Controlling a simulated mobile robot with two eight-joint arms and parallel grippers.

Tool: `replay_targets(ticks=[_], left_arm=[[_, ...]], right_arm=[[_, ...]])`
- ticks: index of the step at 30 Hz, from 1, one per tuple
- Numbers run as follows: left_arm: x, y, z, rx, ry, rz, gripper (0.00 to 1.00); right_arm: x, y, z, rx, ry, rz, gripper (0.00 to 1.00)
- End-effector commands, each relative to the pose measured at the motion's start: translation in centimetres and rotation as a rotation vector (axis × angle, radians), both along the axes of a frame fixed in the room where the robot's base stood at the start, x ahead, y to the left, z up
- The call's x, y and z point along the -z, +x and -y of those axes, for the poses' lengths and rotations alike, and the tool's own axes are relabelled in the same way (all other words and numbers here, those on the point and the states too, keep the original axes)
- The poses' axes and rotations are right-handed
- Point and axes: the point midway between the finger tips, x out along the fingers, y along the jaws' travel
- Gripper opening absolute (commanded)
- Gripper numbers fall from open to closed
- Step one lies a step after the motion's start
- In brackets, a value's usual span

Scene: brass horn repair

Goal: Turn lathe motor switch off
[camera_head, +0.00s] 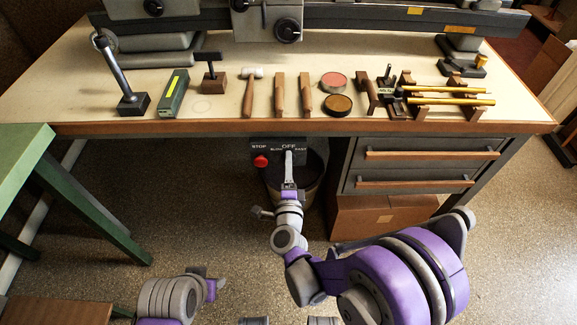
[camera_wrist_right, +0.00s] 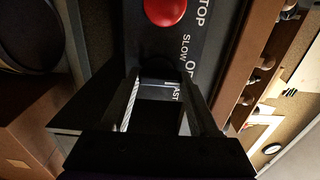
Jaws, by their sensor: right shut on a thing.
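The lathe motor switch is a dark panel (camera_head: 262,147) under the bench's front edge, with a red stop button (camera_head: 260,161) and the words STOP, SLOW, OFF and FAST. My right gripper (camera_head: 289,160) reaches up to the panel just below the word OFF, and its jaws are shut on the switch's lever, which they mostly hide. I cannot tell the lever's exact setting. In the right wrist view, the red button (camera_wrist_right: 165,9) is at the top and the fingers (camera_wrist_right: 160,85) straddle the panel near OFF and FAST.
The wooden bench top (camera_head: 220,118) carries several hand tools, two round tins and brass rods, with the lathe behind. Drawers (camera_head: 425,153) flank the panel on the right, above a cardboard box (camera_head: 380,217). A dark bin stands behind my gripper. A green table (camera_head: 22,160) is at left.

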Motion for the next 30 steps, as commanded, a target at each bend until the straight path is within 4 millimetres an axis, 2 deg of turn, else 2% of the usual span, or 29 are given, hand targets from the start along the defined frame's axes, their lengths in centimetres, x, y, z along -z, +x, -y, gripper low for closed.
replay_targets(ticks=[3, 4, 9, 20, 23, 30], left_arm=[[0.0, 0.0, 0.0, 0.000, 0.000, 0.000, 0.47], [0.0, 0.0, 0.0, 0.000, 0.000, 0.000, 0.47], [0.0, 0.0, 0.0, 0.000, 0.000, 0.000, 0.47], [-0.1, 0.0, 0.0, 0.000, 0.000, 0.000, 0.47], [-0.2, 0.0, 0.0, 0.000, 0.000, 0.000, 0.47], [-0.4, -0.1, 0.0, 0.000, 0.000, 0.001, 0.47]], right_arm=[[0.0, 0.0, 0.0, -0.001, 0.000, -0.001, 0.06], [0.0, 0.0, 0.0, -0.001, 0.000, -0.001, 0.63], [0.0, 0.0, 0.0, -0.001, -0.001, -0.001, 0.91], [0.0, -0.6, 0.0, -0.001, -0.001, 0.000, 0.91], [0.0, -1.9, -0.1, -0.002, -0.001, 0.000, 0.91], [0.0, -6.8, -0.1, -0.004, 0.000, 0.000, 0.91]])
